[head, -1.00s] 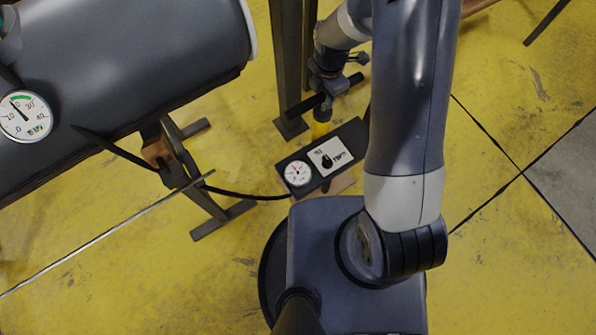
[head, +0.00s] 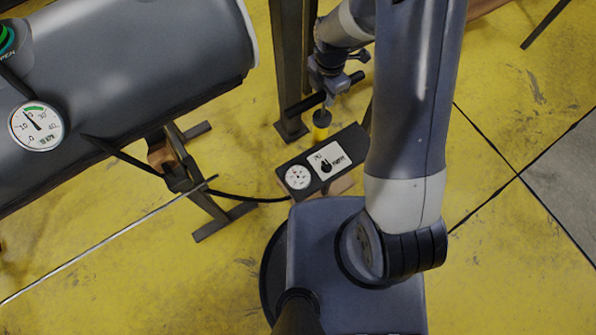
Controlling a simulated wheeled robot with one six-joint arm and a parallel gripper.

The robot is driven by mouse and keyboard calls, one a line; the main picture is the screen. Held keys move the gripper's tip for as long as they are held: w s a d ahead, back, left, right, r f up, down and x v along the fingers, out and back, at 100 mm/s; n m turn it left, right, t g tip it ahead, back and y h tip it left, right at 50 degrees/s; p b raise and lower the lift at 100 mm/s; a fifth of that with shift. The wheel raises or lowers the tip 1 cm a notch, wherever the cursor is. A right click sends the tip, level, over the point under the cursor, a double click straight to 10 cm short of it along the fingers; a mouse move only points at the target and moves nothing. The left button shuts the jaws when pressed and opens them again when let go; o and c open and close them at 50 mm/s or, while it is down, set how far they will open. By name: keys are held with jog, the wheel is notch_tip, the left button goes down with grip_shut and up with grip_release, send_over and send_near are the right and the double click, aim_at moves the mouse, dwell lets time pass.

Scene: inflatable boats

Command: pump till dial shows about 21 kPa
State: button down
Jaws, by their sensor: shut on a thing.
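The pump has a yellow barrel (head: 321,133) and a black crossbar handle (head: 304,105). It stands behind a black box with a small white gauge (head: 298,176) and a label panel with a black knob (head: 327,162). My gripper (head: 328,92) is shut on the pump handle; its fingertips are partly hidden. The handle sits a little above the barrel, with a dark part between them. The large white dial (head: 36,125) is on the grey boat tube (head: 140,65). Its needle points up and left, near the left end of the green band, roughly the high teens; the exact reading is unclear.
A black hose (head: 245,197) runs from the box towards the boat tube. A metal stand (head: 205,190) supports the tube. A dark post (head: 290,60) rises behind the pump. A green-marked valve part (head: 6,40) shows at the left edge. Yellow floor is clear at lower left.

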notch_tip(320, 180, up, 18)
jog(key=p, duration=1.2)
notch_tip(320, 180, down, 24)
jog(key=b, duration=1.8)
jog(key=shift+s+r, duration=0.1)
jog(key=shift+r, duration=0.2)
jog(key=shift+r, duration=0.15)
notch_tip(320, 180, up, 23)
jog(key=p, duration=1.7)
notch_tip(320, 180, down, 24)
jog(key=b, duration=1.8)
jog(key=shift+r, duration=0.3)
